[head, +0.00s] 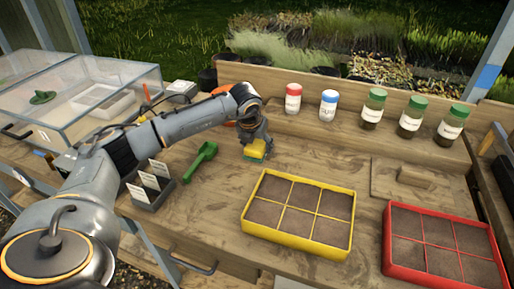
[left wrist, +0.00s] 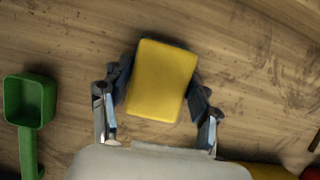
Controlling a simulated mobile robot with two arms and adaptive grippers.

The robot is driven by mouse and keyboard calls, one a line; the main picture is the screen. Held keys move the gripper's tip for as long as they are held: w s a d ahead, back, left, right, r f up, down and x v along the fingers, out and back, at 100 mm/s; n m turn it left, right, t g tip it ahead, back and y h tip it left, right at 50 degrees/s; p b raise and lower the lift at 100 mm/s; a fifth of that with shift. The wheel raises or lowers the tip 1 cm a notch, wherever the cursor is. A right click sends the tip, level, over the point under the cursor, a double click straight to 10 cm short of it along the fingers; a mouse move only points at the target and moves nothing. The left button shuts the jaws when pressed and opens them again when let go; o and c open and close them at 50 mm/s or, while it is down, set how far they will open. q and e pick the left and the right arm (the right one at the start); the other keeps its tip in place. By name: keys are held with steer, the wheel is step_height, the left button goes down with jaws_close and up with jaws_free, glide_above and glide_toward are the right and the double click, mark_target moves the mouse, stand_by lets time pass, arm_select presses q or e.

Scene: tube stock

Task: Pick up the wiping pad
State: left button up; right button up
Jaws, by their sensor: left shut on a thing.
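The wiping pad (head: 254,152) is a small yellow block with a green underside, behind the yellow-rimmed tray in the head view. In the left wrist view the pad (left wrist: 161,80) shows its yellow top, slightly turned, between the two fingers. My left gripper (head: 257,143) comes down on it from above and is shut on it, one finger on each side. The pad is at or just above the wooden bench top; I cannot tell if it touches. My right gripper is not in view.
A green scoop (head: 201,161) lies left of the pad. A yellow tray (head: 297,241) and a red tray (head: 385,240) of soil stand in front and right. Several jars, including a red-lidded one (head: 293,101), line the back shelf. A dark label holder (head: 152,197) stands at left.

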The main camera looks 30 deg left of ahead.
arm_select(q)
steer(key=shift+r, duration=0.65)
steer(key=s+a+r+b, duration=0.3)
steer(key=s+a+r, duration=0.5)
steer(key=a+r, duration=0.3)
steer(key=shift+s+r, duration=0.35)
